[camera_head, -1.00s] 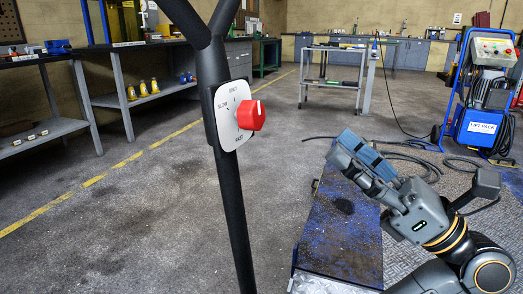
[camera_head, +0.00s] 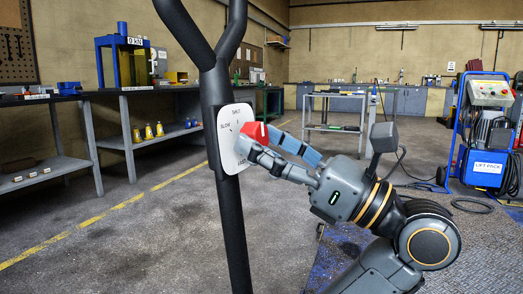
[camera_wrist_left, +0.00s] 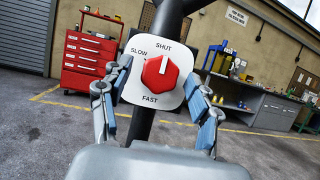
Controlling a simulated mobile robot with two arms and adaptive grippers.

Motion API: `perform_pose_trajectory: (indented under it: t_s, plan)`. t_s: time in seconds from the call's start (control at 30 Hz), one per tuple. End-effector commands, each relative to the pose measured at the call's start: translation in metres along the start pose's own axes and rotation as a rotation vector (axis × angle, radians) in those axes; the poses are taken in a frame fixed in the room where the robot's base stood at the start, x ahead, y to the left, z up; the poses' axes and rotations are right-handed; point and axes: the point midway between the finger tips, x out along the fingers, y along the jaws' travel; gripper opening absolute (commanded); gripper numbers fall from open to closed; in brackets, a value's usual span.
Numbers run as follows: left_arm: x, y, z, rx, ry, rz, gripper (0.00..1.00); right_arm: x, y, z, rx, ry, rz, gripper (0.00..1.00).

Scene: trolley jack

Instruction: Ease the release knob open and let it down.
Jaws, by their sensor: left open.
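The red release knob (camera_head: 254,130) is on a white dial plate (camera_head: 226,145) fixed to the black upright handle (camera_head: 233,225). In the left wrist view the knob (camera_wrist_left: 160,78) faces me, and its white line points up toward SHUT. SLOW is printed on the left of the plate (camera_wrist_left: 150,98) and FAST below. My left gripper (camera_head: 263,142) is at the knob with its blue-padded fingers apart. In the left wrist view its fingers (camera_wrist_left: 158,82) stand on either side of the knob, with gaps showing. My right gripper is not in view.
A blue lift pack (camera_head: 487,150) stands at the right, with cables on the floor. A workbench (camera_head: 130,130) lines the left wall, and a trolley table (camera_head: 333,120) stands behind. A red tool cabinet (camera_wrist_left: 88,62) shows in the left wrist view. The floor left of the handle is clear.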

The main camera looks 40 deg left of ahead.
Motion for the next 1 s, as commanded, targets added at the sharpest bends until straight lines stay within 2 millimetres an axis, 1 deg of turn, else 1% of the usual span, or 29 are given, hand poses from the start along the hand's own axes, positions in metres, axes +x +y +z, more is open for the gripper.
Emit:
perform_pose_trajectory:
  t_s: [0.13, 0.4, 0.43, 0.57, 0.6, 0.7, 1.0]
  plan:
    - [0.0091, 0.0005, 0.0, -0.002, -0.001, 0.0, 0.63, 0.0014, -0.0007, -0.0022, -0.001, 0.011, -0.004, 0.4]
    - [0.0109, 0.0003, 0.0006, -0.001, -0.001, 0.0, 0.63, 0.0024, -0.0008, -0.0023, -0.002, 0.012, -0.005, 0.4]
    - [0.0108, 0.0003, 0.0006, -0.001, -0.001, 0.0, 0.61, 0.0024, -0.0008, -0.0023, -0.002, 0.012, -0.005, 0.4]
    - [0.0107, 0.0002, 0.0005, -0.001, -0.001, 0.0, 0.34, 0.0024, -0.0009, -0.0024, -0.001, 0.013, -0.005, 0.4]
    - [0.0106, 0.0002, 0.0005, -0.001, -0.001, 0.0, 0.26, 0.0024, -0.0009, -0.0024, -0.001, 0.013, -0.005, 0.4]
    - [0.0106, 0.0002, 0.0004, 0.0, -0.001, -0.001, 0.08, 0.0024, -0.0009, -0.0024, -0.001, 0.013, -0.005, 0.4]
    - [0.0106, -0.0003, 0.0002, -0.027, 0.0, 0.015, 0.08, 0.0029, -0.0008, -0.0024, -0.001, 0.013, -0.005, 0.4]
